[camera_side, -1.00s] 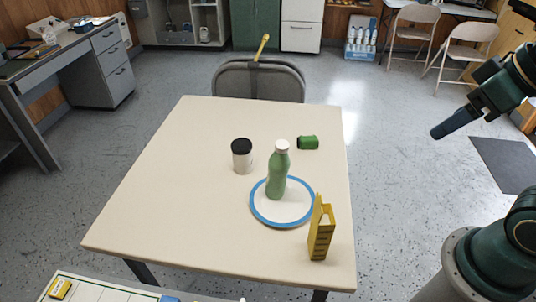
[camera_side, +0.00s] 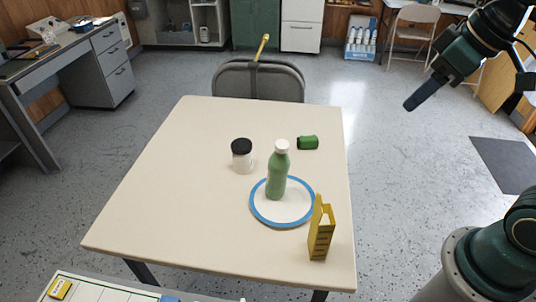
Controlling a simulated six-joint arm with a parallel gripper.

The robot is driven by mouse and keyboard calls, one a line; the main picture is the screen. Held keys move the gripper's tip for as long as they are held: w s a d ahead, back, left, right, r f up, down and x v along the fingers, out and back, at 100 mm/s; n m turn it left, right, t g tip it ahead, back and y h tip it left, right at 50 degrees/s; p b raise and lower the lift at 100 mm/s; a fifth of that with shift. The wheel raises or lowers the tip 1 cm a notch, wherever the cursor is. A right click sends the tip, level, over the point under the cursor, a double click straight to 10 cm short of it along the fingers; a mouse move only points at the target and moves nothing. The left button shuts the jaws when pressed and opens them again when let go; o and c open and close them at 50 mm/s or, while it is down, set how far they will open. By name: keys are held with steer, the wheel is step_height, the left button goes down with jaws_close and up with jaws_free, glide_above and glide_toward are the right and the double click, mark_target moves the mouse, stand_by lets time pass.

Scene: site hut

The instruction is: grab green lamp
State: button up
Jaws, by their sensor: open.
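A small green object with a dark end (camera_side: 308,142), which looks like the green lamp, lies on its side on the table near the right edge, beyond the bottle. My gripper (camera_side: 412,105) is in the air to the right of the table, above the floor and pointing down to the left. It is well apart from the green lamp and holds nothing visible. The gap between its fingers is hard to see from this side.
On the beige table (camera_side: 180,190), a green bottle with a white cap (camera_side: 277,172) stands on a blue-rimmed white plate (camera_side: 255,212). A black-lidded jar (camera_side: 242,157) is left of it. A yellow holder (camera_side: 320,235) stands near the front right corner. The table's left half is clear.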

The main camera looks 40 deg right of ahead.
steer(key=w+d+n+g, duration=0.1)
steer(key=w+d+n, duration=0.15)
steer(key=w, duration=0.95)
steer(key=n+g+y, duration=0.2)
steer(key=n+y, duration=0.2)
steer(key=n, duration=0.3)
glide_above(308, 137)
steer(key=s+d, duration=0.3)
steer(key=d, duration=0.1)
step_height(308, 137, down, 26)
steer(key=shift+d, duration=0.15)
steer(key=shift+w+f, duration=0.1)
steer(key=shift+x, duration=4.2)
steer(key=shift+w+d, duration=0.1)
steer(key=shift+w, duration=0.05)
